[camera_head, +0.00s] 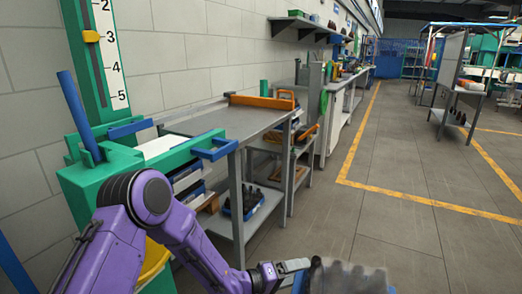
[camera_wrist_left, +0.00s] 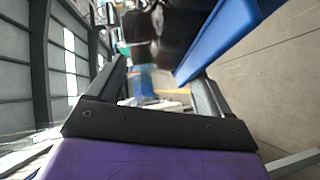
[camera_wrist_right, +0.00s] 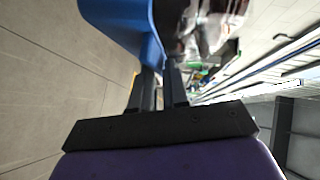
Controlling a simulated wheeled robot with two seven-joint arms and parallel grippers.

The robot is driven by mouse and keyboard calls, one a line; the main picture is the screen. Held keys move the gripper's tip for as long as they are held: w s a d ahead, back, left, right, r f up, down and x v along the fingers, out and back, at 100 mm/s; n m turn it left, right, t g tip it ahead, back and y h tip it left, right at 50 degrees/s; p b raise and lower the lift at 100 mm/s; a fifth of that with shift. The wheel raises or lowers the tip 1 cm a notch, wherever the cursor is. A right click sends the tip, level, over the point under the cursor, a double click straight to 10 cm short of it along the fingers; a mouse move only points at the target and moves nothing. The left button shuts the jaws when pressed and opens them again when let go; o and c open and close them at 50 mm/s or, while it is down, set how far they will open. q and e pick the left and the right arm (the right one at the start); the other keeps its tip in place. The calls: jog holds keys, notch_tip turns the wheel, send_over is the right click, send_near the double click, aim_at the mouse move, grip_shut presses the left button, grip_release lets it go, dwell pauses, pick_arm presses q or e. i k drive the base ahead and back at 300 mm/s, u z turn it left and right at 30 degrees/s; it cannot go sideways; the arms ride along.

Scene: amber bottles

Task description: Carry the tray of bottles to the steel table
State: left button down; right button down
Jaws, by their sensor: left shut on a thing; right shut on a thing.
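The blue tray (camera_wrist_left: 215,40) carries dark, blurred bottles (camera_wrist_left: 165,30). At the bottom edge of the head view, only part of the load of bottles (camera_head: 345,278) shows. My left gripper (camera_head: 292,267) is shut on the tray at its left side. The right wrist view shows my right gripper (camera_wrist_right: 158,75) shut on the blue tray (camera_wrist_right: 125,22), with brownish bottles (camera_wrist_right: 210,28) beyond. My right arm is outside the head view. A grey steel-topped table (camera_head: 235,120) stands along the wall, ahead and to the left, apart from the tray.
A green machine (camera_head: 95,185) with a numbered scale stands close on the left. A lower shelf holds a blue crate of bottles (camera_head: 243,203). Open grey floor (camera_head: 400,235) with yellow lines lies right.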

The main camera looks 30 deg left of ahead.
aim_at(229, 119)
jog(key=i, duration=1.45)
jog(key=z, duration=1.65)
jog(key=i, duration=1.85)
jog(key=u, duration=4.05)
